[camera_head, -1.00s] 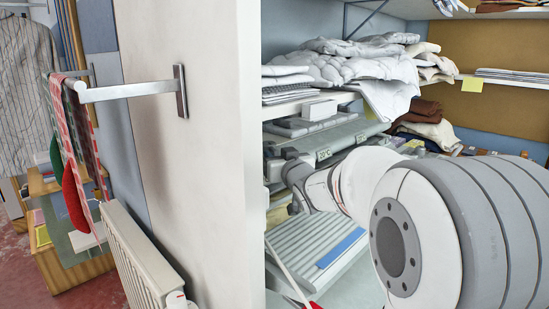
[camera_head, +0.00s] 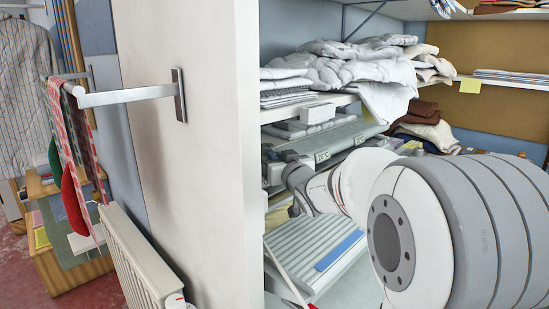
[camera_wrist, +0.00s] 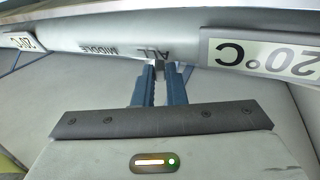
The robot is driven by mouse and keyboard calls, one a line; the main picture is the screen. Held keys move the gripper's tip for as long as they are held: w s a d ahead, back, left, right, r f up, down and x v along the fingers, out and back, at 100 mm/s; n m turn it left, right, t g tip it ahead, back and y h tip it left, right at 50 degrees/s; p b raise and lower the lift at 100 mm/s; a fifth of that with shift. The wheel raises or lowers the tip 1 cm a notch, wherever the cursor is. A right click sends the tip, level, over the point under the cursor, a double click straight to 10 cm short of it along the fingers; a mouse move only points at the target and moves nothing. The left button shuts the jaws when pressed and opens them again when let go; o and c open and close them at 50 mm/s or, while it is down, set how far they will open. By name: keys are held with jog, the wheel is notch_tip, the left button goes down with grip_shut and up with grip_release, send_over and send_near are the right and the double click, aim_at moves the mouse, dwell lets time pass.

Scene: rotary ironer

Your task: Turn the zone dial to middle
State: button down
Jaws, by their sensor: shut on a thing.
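In the wrist view, which is upside down, my gripper (camera_wrist: 160,72) has its two blue fingers closed on a small dark knob, the zone dial (camera_wrist: 158,63). The fingers hide most of it, and I cannot tell which way it points. The dial sits at the edge of a grey rounded panel (camera_wrist: 95,38) of the ironer. The printed words "ALL" and "MIDDLE" show beside it, with "ALL" closest to the fingertips. In the head view the ironer (camera_head: 345,136) stands in the alcove; my arm hides the dial and gripper.
Temperature plates (camera_wrist: 265,55) flank the dial. A pale wall end (camera_head: 205,200) with a metal towel rail (camera_head: 130,94) stands left of my arm, above a radiator (camera_head: 140,262). White linen (camera_head: 345,65) lies on a shelf above the ironer.

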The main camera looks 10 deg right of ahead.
aim_at(274, 150)
jog(key=shift+w+d+r+n+g+y+p, duration=0.15)
jog(key=shift+d+n+y+p, duration=0.4)
jog(key=shift+p, duration=0.55)
jog(key=shift+w+d+r+n+g+y+p, duration=0.15)
jog(key=shift+n+g+y+p, duration=0.15)
jog(key=shift+y+p, duration=0.6)
jog(key=y+p, duration=0.1)
jog(key=d+n+g+y+p, duration=0.1)
jog(key=p, duration=0.1)
jog(key=n+y+p, duration=0.1)
jog(key=p, duration=0.1)
jog(key=shift+w+d+n+g, duration=0.25)
jog(key=n+g+y+p, duration=0.1)
jog(key=w+d+n+g+y+p, duration=0.1)
jog(key=p, duration=0.1)
jog(key=n+g+y+p, duration=0.1)
jog(key=y, duration=0.1)
jog(key=shift+w+d+f, duration=0.1)
jog(key=shift+w+d, duration=0.05)
jog(key=shift+d, duration=0.1)
jog(key=shift+w+d+f+n+g+y+p, duration=0.1)
jog(key=shift+w+d+n+g+y+p, duration=0.15)
jog(key=shift+n+g+y+p, duration=0.45)
jog(key=shift+w+d+f+n+g+y+p, duration=0.1)
jog(key=shift+w+n+g+y+p, duration=0.3)
jog(key=shift+n+g+p, duration=0.4)
jog(key=c, duration=1.5)
grip_release()
jog(key=shift+d, duration=0.1)
